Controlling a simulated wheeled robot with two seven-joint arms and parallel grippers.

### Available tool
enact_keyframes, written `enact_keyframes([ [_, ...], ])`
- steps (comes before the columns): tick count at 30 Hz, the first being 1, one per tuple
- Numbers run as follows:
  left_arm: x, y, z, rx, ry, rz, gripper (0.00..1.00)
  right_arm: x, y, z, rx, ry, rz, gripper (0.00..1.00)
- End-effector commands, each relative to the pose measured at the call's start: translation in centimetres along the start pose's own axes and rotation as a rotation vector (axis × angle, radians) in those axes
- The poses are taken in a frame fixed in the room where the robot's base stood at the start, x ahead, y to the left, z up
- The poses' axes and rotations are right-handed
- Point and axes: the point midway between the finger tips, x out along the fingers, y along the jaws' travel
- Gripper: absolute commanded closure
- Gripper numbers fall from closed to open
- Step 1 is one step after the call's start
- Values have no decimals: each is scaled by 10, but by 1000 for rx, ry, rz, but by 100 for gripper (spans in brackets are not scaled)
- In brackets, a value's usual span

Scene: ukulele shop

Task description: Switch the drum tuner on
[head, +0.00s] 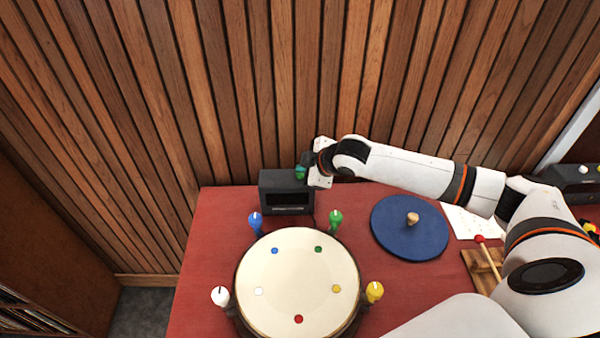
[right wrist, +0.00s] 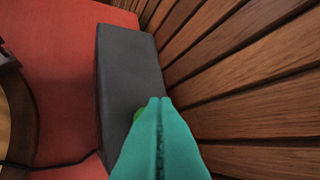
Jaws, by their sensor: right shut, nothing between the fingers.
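The drum tuner, a dark grey box (head: 287,208) with a dark display on its front, stands at the back of the red table behind the drum. My right gripper (head: 301,172) is at the box's top right edge, its teal fingers shut with nothing between them. In the right wrist view the shut fingers (right wrist: 160,105) lie over the grey top of the tuner (right wrist: 125,65). A small green part (right wrist: 137,113) shows beside the fingertips, mostly hidden by them. I cannot tell whether the fingers touch it. My left gripper is not in view.
The drum (head: 298,275) with coloured pegs stands in front of the tuner. A blue disc (head: 395,232) with a wooden knob lies to the right, by a red-tipped mallet (head: 486,253) on a wooden block. The slatted wood wall (head: 250,90) is close behind the tuner.

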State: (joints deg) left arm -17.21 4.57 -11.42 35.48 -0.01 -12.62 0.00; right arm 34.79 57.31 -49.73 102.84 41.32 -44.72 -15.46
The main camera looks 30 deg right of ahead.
Motion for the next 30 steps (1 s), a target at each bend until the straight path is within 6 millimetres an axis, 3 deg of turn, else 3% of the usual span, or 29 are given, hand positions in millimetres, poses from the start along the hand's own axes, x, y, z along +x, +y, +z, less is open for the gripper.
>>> enact_keyframes([
  [30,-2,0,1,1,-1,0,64,6,5,-5,0,1,2,100],
])
